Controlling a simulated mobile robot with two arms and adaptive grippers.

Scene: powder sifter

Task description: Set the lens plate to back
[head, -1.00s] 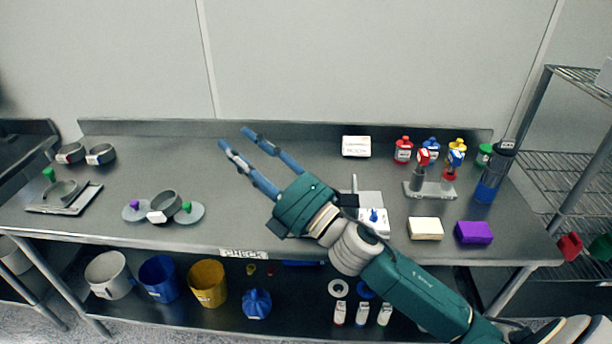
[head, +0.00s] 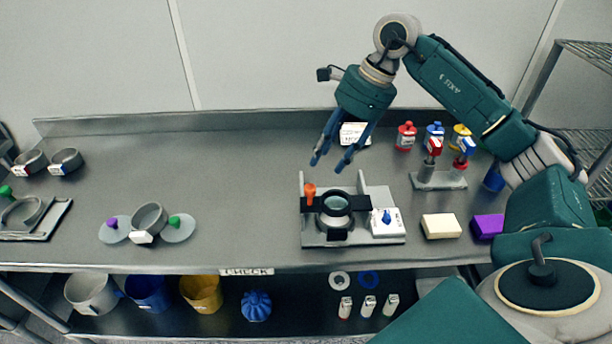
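A black lens plate (head: 363,202) with a round lens ring (head: 336,208) lies across a grey metal stand (head: 322,239) at the middle front of the table. An orange knob (head: 309,191) stands at the plate's left end. Upright grey posts rise behind the plate on both sides. A white box with a blue knob (head: 387,222) is at the stand's right. My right gripper (head: 328,165) is open and empty. It points down and appears above and behind the lens plate, apart from it. My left gripper is not in view.
A cream block (head: 441,226) and a purple block (head: 487,227) lie right of the stand. A small holder with red and blue tools (head: 439,181) and several coloured bottles (head: 406,136) stand behind. The sifter dishes (head: 149,218) are left; table between is clear.

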